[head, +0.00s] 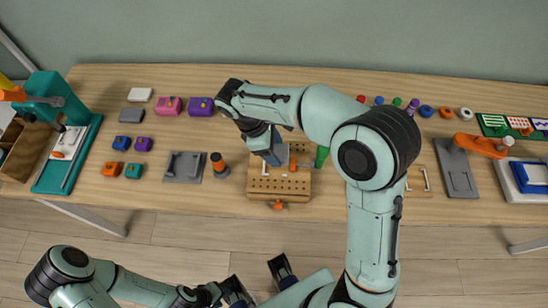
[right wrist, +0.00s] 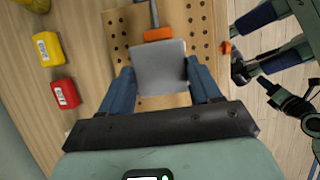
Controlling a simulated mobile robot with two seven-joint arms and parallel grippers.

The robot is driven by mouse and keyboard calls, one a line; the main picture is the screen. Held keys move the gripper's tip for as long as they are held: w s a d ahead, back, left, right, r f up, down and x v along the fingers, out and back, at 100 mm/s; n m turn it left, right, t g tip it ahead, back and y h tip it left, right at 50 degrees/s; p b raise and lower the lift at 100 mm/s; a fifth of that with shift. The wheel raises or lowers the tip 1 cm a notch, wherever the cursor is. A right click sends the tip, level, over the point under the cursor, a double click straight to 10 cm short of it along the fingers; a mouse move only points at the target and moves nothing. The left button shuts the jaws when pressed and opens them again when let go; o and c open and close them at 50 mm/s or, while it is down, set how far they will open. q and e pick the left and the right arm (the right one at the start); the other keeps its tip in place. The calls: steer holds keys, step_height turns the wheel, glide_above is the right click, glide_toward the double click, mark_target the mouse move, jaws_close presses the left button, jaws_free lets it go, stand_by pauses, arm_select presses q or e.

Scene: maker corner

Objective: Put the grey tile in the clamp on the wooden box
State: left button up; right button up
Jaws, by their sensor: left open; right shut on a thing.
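The wooden box (head: 256,187), drilled with holes, stands near the table's front edge; it also shows in the right wrist view (right wrist: 204,28). My right gripper (head: 273,158) is over it, shut on the grey tile (right wrist: 160,68), which sits flat between both blue fingers. In the right wrist view the clamp's orange jaw (right wrist: 158,34), on a grey rod, is right by the tile's far edge; I cannot tell whether they touch. My arm and fingers hide much of the clamp in the head view. My left gripper (head: 257,277) is open and empty, off the table's front edge.
An orange knob (head: 278,206) sticks out of the box's front. A dark orange-topped bottle (head: 219,165) and a grey fixture (head: 183,167) stand left of the box. A green bottle (head: 321,156) stands close on its right. Small coloured blocks lie further left.

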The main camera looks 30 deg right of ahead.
step_height(320, 180, down, 5)
steer(key=shift+f+b, duration=0.1)
steer(key=shift+b, duration=0.25)
steer(key=shift+f, duration=0.1)
steer(key=o, duration=1)
steer(key=shift+o, duration=0.2)
steer(key=p+v, duration=0.2)
steer(key=v, duration=1)
